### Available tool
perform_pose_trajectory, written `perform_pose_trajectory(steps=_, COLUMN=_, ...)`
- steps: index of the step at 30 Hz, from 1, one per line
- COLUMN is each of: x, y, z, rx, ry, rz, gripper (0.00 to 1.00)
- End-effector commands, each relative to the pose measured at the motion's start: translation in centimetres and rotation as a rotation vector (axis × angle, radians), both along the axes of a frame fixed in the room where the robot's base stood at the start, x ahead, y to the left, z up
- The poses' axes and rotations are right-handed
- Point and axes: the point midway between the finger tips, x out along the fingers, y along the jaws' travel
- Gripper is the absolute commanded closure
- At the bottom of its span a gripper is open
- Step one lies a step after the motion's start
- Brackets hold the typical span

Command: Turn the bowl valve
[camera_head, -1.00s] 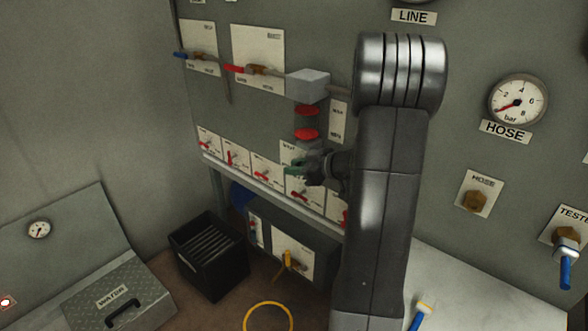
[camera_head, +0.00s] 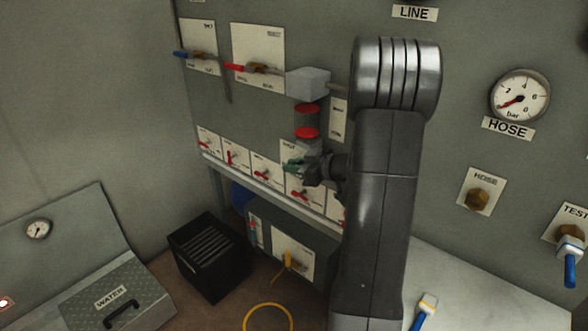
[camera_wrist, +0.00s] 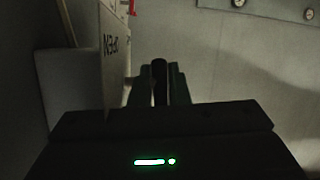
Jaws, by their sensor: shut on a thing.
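The bowl (camera_head: 306,119), a clear cylinder with red ends, hangs under a grey block on the panel. Just below it, the green-handled bowl valve (camera_head: 290,165) sits in front of a white plate. My gripper (camera_head: 304,167) reaches in from the right and is shut on the green handle. My gripper hides part of the valve. In the wrist view my fingers (camera_wrist: 161,88) close around a dark upright piece, beside a white plate (camera_wrist: 114,60) with inverted lettering that reads like OPEN.
A row of small plates with red-handled valves (camera_head: 265,172) runs on both sides of the green valve, close to my gripper. The shelf edge (camera_head: 240,181) lies just below. A black crate (camera_head: 209,258) stands on the floor to the lower left.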

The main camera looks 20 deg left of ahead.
Motion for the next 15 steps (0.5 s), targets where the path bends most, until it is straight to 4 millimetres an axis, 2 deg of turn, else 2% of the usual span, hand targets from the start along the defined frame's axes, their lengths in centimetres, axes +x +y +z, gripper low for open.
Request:
perform_pose_trajectory(steps=3, x=-0.02, y=-0.03, z=-0.69, rx=0.068, ry=-0.023, rz=-0.001, gripper=1.0)
perform_pose_trajectory(steps=15, x=-0.01, y=-0.04, z=-1.01, rx=0.371, ry=-0.131, rz=0.0, gripper=1.0)
